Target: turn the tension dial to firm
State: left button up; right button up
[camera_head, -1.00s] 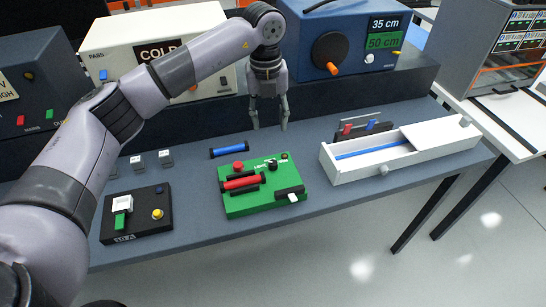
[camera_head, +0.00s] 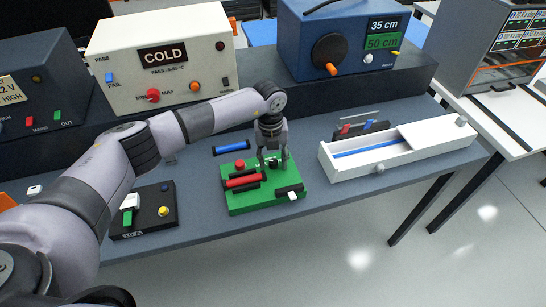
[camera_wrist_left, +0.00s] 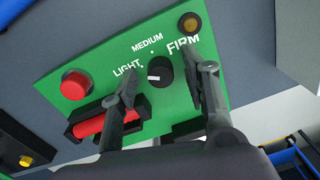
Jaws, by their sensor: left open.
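The tension dial is a small black knob on the green panel (camera_head: 240,205). In the left wrist view the dial (camera_wrist_left: 159,72) has a white mark on its left part, and the words LIGHT, MEDIUM and FIRM (camera_wrist_left: 183,46) curve around it. Which word the mark points at is hard to tell. My left gripper (camera_head: 273,164) is low over the panel's back right part, open. In the left wrist view its fingers stand either side of the dial, with gaps showing. In the head view the gripper partly hides the dial.
The panel also holds a red button (camera_wrist_left: 75,84), a red cylinder (camera_head: 242,182) in a holder and a white-tipped black switch (camera_head: 290,193). A blue cylinder (camera_head: 231,147) lies behind. A white drawer box (camera_head: 350,170) stands right; a black panel (camera_head: 135,218) stands left.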

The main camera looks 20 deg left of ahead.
pick_arm(q)
jog(key=shift+c, duration=0.3)
grip_shut()
dwell(0.4)
